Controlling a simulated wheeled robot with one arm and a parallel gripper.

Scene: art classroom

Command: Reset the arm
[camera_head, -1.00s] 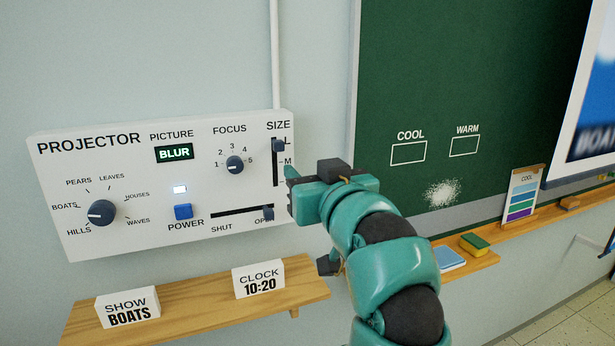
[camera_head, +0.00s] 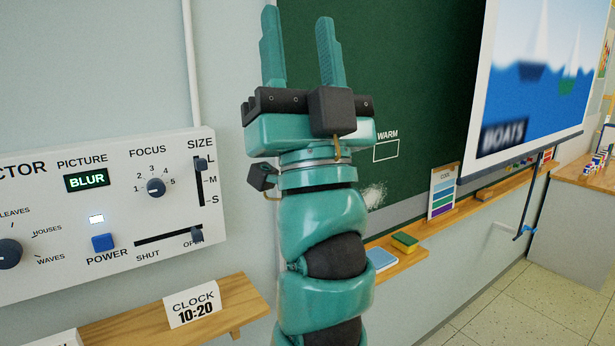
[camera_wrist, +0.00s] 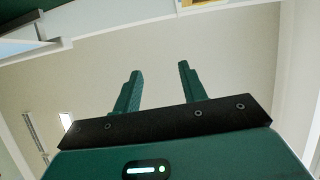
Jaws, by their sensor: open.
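My gripper (camera_head: 301,52) is raised in front of the green chalkboard, its two teal fingers pointing up, apart and with nothing between them. My arm rises from the bottom of the head view and hides part of the board. In the wrist view my gripper (camera_wrist: 158,92) shows two spread, empty fingers against a pale surface.
The projector panel (camera_head: 125,255) is on the wall to the left, with a display (camera_head: 87,182) reading BLUR. A wooden shelf (camera_head: 235,292) holds a CLOCK 10:20 card (camera_head: 192,306). The screen (camera_head: 540,70) shows blurred boats.

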